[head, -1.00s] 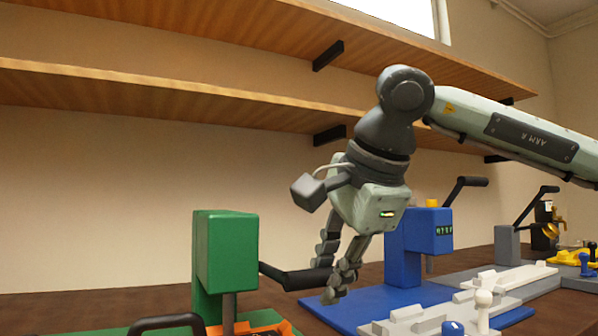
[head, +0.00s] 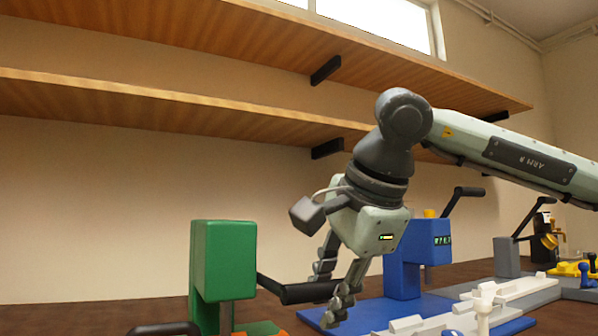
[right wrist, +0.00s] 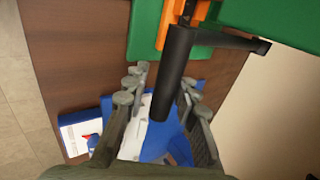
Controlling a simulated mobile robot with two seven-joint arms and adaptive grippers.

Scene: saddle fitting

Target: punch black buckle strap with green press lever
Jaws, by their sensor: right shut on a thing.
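The green press (head: 225,262) stands at lower centre-left in the head view. Its black lever (head: 300,293) sticks out to the right, and the handle also shows in the right wrist view (right wrist: 175,72). My right gripper (head: 326,300) comes down from above with its fingers on either side of the handle, shut on it. In the right wrist view the handle runs between the fingers (right wrist: 166,88). A black strap cannot be made out; the press bed is mostly cut off at the bottom of the head view. My left gripper is out of view.
A blue press (head: 405,270) with a counter and its own black lever stands just right of my gripper. Two wooden shelves (head: 190,103) hang on the wall above.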

